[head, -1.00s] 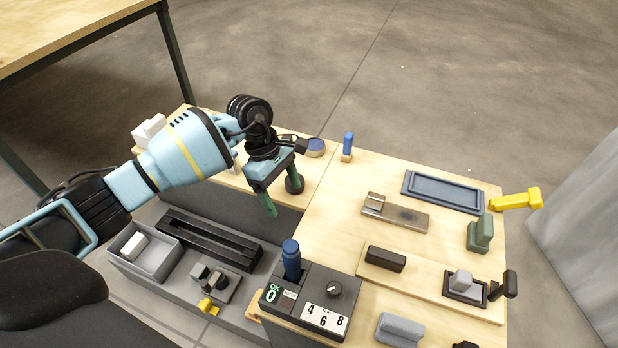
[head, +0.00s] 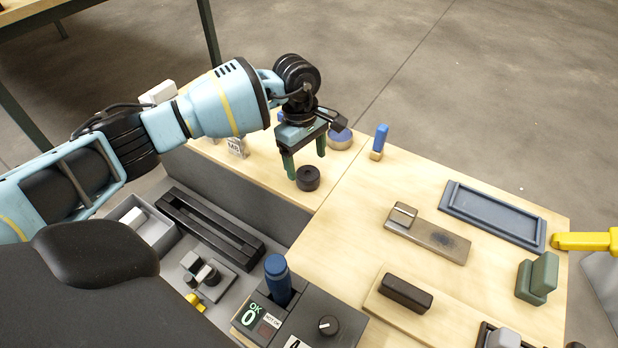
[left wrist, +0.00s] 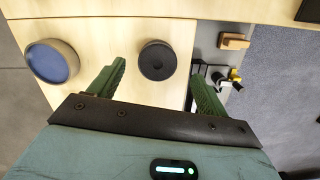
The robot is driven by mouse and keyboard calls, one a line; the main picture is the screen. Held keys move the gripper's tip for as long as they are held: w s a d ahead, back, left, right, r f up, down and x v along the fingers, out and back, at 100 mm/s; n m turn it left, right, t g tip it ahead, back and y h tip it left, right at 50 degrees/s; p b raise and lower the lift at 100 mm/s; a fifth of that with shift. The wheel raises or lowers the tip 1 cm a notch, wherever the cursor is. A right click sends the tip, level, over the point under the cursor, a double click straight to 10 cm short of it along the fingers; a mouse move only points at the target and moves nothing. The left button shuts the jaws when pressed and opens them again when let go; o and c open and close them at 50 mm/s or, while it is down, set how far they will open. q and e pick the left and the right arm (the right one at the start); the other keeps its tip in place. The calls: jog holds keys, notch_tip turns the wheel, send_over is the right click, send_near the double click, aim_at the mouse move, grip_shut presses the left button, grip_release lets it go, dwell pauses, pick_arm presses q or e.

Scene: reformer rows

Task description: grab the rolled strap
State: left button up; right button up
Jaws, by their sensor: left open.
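The rolled strap appears to be the small black roll (head: 307,178) on the light wooden top, near the inner edge. In the left wrist view the black roll (left wrist: 157,60) shows as a round disc between my green fingers, with a gap on each side. My left gripper (head: 305,160) is open and empty, pointing down just above and behind the roll in the head view. I cannot tell how far above the roll the fingertips are. My right gripper is not in view.
A round blue-topped tin (head: 340,139) stands close behind the gripper; a blue-handled piece (head: 379,142) stands to its right. A small white labelled item (head: 236,147) stands left. A grey tray (head: 490,215) and metal plate (head: 428,240) lie right. Bare wood lies around the roll.

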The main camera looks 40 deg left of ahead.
aim_at(308, 172)
pick_arm(q)
jog(key=shift+w+d+f+b, duration=0.15)
jog(key=shift+f+b, duration=0.9)
jog(key=shift+f, duration=1.65)
jog(key=shift+r, duration=0.1)
jog(key=c, duration=1.1)
jog(key=shift+r+p, duration=0.3)
jog(key=shift+r, duration=0.3)
notch_tip(308, 172, up, 2)
jog(key=shift+r+p, duration=0.25)
jog(key=shift+p, duration=0.25)
jog(key=s+a+p, duration=0.1)
jog(key=s+a, duration=0.2)
jog(key=s, duration=0.1)
jog(key=s+a+r+p, duration=0.1)
jog(key=s+a, duration=0.3)
jog(key=s+a+p, duration=0.2)
jog(key=s+a, duration=0.1)
jog(key=s, duration=0.1)
jog(key=shift+a+r, duration=0.15)
jog(key=shift+a, duration=0.15)
